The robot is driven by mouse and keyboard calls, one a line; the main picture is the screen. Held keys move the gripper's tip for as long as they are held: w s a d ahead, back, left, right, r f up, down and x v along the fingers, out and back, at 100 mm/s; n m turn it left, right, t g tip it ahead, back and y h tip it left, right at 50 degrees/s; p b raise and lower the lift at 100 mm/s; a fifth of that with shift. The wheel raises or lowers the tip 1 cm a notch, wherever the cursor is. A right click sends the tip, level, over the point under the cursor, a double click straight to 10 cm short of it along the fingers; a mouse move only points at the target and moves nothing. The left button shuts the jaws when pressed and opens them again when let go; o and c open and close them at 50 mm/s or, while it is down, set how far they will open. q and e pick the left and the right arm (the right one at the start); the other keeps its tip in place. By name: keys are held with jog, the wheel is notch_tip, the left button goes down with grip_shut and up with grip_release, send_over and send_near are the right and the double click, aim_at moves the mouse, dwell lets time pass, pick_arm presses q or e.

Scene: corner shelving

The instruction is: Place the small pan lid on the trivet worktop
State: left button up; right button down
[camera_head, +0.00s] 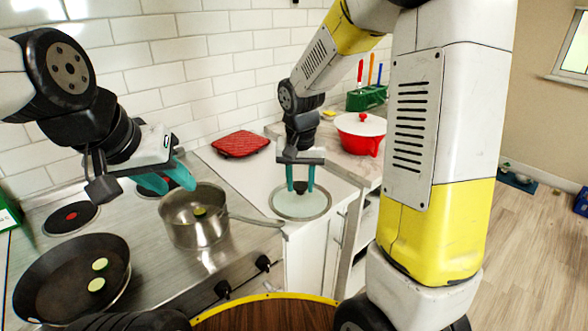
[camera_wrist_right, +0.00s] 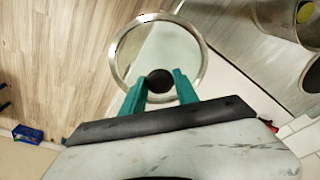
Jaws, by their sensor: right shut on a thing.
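The small pan lid (camera_head: 300,201) is a round glass disc with a metal rim and a dark knob. My right gripper (camera_head: 302,187) is shut on its knob and holds it roughly level at the worktop's front edge. In the right wrist view the knob is between the teal fingers of the gripper (camera_wrist_right: 160,87), and floor shows past the lid (camera_wrist_right: 116,67). A red quilted trivet (camera_head: 241,144) lies on the white worktop (camera_head: 235,170), near the tiled wall. My left gripper (camera_head: 168,180) is open and empty above the hob, behind the saucepan.
A steel saucepan (camera_head: 197,230) stands on the hob, its handle pointing toward the lid. A dark frying pan (camera_head: 60,285) holds green slices. A red pot with a white lid (camera_head: 360,128) and a green utensil holder (camera_head: 366,98) stand farther right. White worktop is bare around the trivet.

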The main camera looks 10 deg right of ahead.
jog(key=shift+w+d+f, duration=0.35)
jog(key=shift+w+f, duration=0.4)
jog(key=shift+w, duration=1.1)
jog(key=shift+w+d+f, duration=0.4)
jog(key=shift+w+f, duration=0.4)
jog(key=shift+w, duration=1.1)
jog(key=shift+w+d+f, duration=0.35)
jog(key=shift+w+f, duration=0.4)
jog(key=shift+w, duration=1.1)
jog(key=c, duration=0.9)
grip_release()
jog(key=shift+f, duration=0.15)
notch_tip(320, 180, up, 12)
jog(key=s, duration=0.2)
jog(key=s+d+r+n+t+y, duration=0.1)
jog(key=s+r, duration=0.3)
jog(key=s, duration=0.3)
jog(key=s+d+r+t+y, duration=0.1)
jog(key=s+r, duration=0.3)
jog(key=s, duration=0.7)
jog(key=s+n+t, duration=0.1)
jog(key=s, duration=0.3)
jog(key=s+t, duration=0.1)
jog(key=s, duration=0.4)
jog(key=shift+a+f+n+y, duration=0.2)
jog(key=shift+n+y, duration=0.1)
jog(key=shift+n, duration=0.1)
